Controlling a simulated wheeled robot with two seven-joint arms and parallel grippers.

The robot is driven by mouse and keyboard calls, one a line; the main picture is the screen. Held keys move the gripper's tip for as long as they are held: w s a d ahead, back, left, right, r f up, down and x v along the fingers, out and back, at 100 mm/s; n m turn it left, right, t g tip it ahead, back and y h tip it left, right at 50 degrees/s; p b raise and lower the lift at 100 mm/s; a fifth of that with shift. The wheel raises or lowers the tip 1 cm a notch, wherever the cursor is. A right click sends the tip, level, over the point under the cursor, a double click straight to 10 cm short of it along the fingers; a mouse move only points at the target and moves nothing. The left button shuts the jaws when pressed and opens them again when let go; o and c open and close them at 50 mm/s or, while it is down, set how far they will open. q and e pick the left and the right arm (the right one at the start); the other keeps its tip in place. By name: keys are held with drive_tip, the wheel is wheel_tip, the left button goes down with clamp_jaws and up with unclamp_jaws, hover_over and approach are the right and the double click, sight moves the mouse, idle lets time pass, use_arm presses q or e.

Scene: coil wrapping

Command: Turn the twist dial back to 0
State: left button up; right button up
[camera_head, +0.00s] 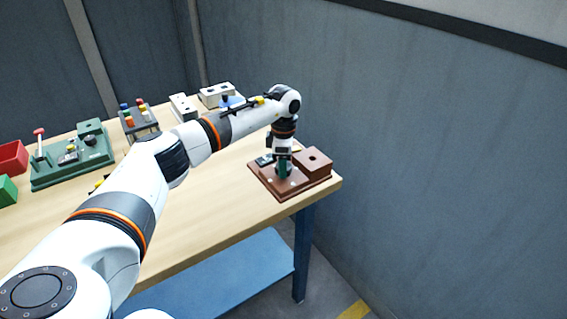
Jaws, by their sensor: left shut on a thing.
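A brown base (289,192) with a raised brown block (314,163) lies near the right end of the wooden table. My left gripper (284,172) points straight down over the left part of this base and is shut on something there. The held thing is mostly hidden by the gripper; I take it to be the twist dial, but its setting cannot be read. A small dark display-like part (264,160) lies on the base just left of the gripper. My right gripper is not in view.
A green board (73,165) with a red-topped lever (39,142) stands at the left. A red bin (11,158), a green block (6,190), a rack with coloured pegs (139,118) and grey boxes (215,94) are also on the table. The table's front middle (205,215) is clear.

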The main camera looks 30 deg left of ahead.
use_arm(q)
drive_tip(key=n, duration=0.4)
drive_tip(key=shift+r+n, duration=0.1)
drive_tip(key=shift+n, duration=0.2)
drive_tip(key=n+p, duration=0.1)
drive_tip(key=n, duration=0.3)
drive_tip(key=shift+n, duration=0.3)
drive_tip(key=n+p, duration=0.1)
drive_tip(key=n, duration=0.3)
drive_tip(key=shift+n, duration=0.3)
drive_tip(key=n+p, duration=0.1)
drive_tip(key=n, duration=0.3)
drive_tip(key=shift+r, duration=0.1)
drive_tip(key=n+p, duration=0.1)
drive_tip(key=n, duration=0.3)
drive_tip(key=shift+w, duration=0.1)
drive_tip(key=n+p, duration=0.2)
drive_tip(key=n, duration=0.2)
drive_tip(key=shift+n, duration=0.3)
drive_tip(key=n+p, duration=0.2)
drive_tip(key=n, duration=0.2)
drive_tip(key=shift+n+p, duration=1.2)
drive_tip(key=shift+n, duration=0.9)
